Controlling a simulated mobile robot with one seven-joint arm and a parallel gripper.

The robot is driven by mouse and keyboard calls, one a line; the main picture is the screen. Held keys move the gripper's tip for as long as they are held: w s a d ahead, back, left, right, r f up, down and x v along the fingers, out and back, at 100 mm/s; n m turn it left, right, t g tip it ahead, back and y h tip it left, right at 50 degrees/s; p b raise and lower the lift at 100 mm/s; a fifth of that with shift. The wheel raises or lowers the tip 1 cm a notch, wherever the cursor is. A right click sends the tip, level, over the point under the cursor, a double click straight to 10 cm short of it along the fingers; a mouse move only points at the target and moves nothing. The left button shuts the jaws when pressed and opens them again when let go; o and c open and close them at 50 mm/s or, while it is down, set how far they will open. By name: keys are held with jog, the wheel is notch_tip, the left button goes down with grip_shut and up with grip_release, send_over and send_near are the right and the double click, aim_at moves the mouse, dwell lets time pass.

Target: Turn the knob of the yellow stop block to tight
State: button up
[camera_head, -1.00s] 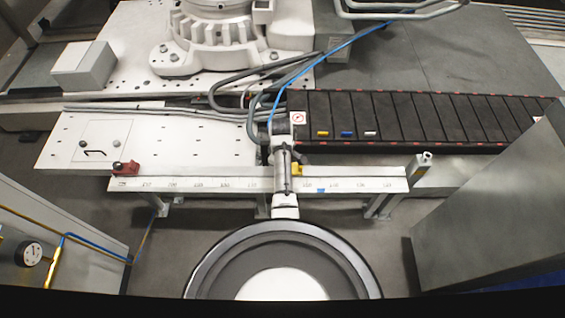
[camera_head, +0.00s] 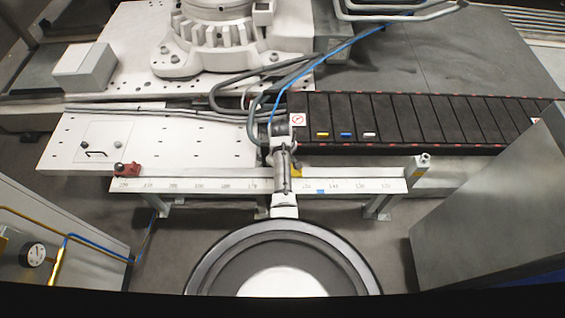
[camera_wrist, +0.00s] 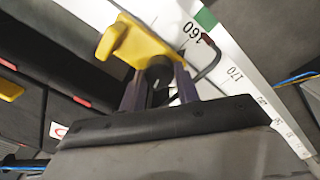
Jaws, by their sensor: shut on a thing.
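The yellow stop block (camera_wrist: 140,42) sits on the white ruler rail near the 160 mark in the wrist view. Its black round knob (camera_wrist: 159,72) is between the two fingers of my gripper (camera_wrist: 159,85), which is shut on it. In the head view only a small yellow part of the block (camera_head: 296,172) shows beside my arm, and my gripper is hidden there. Which way the knob is set cannot be told.
The scale rail (camera_head: 220,185) runs left to right, with a red block (camera_head: 126,169) at its left end and a small blue mark (camera_head: 320,191) to the right. A black slatted conveyor (camera_head: 420,120) lies behind. A grey cabinet (camera_head: 490,210) stands at right.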

jog(key=m+p, duration=0.2)
jog(key=m, duration=0.3)
jog(key=shift+r+m, duration=0.1)
jog(key=shift+m, duration=0.2)
jog(key=m+p, duration=0.1)
jog(key=m, duration=0.4)
jog(key=shift+w, duration=0.1)
jog(key=m, duration=0.5)
jog(key=shift+m+g+p, duration=0.3)
jog(key=shift+m+p, duration=0.1)
jog(key=m, duration=0.4)
jog(key=shift+d+m, duration=0.1)
jog(key=shift+m, duration=0.2)
jog(key=o, duration=1)
jog(key=shift+c, duration=0.2)
notch_tip(320, 180, up, 14)
jog(key=shift+w+a, duration=0.2)
jog(key=shift+w, duration=0.1)
